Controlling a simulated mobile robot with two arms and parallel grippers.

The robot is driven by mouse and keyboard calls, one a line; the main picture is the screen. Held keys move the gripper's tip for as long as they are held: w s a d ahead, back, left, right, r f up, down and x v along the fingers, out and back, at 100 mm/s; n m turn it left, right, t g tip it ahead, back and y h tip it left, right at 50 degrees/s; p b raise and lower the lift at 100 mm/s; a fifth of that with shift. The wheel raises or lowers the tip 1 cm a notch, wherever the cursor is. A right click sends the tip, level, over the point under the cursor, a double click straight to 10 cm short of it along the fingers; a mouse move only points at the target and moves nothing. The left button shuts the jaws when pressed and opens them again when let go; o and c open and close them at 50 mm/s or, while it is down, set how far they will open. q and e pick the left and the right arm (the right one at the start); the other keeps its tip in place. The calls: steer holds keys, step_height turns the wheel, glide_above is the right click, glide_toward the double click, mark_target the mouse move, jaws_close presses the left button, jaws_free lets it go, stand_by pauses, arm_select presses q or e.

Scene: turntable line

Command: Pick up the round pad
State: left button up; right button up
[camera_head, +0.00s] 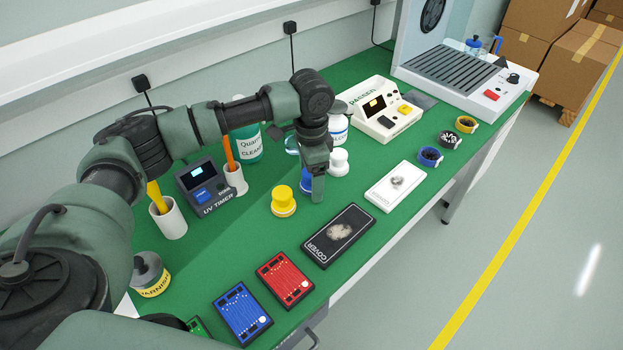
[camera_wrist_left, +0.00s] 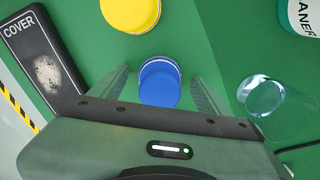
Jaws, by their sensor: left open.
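Several round, knob-like pads stand on the green mat: a yellow one (camera_head: 283,201), a white one (camera_head: 338,162) and a blue one (camera_head: 305,184) partly hidden behind my gripper. I cannot tell from the pictures which one the task means. My left gripper (camera_head: 318,194) points down over the blue pad. In the left wrist view the blue pad (camera_wrist_left: 160,83) lies between the two open fingers, with mat visible at its sides. The yellow pad (camera_wrist_left: 131,12) is beyond it, cut by the top edge. My right gripper is out of view.
A black cover plate (camera_head: 339,236) and a white plate (camera_head: 395,186) lie near the front edge. Red (camera_head: 284,280) and blue (camera_head: 242,313) boards lie nearer. A cleaner bottle (camera_head: 247,146), UV timer (camera_head: 205,187) and pen cups stand behind. Coloured rings (camera_head: 429,157) lie at the right.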

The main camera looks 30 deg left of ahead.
arm_select(q)
steer(key=shift+c, duration=0.7)
steer(key=c, duration=1.3)
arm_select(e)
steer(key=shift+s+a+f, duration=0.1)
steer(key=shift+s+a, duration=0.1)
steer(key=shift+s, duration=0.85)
arm_select(q)
steer(key=shift+r, duration=0.1)
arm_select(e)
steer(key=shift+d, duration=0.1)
arm_select(q)
steer(key=shift+r, duration=0.55)
step_height(320, 180, up, 19)
steer(key=shift+f, duration=0.1)
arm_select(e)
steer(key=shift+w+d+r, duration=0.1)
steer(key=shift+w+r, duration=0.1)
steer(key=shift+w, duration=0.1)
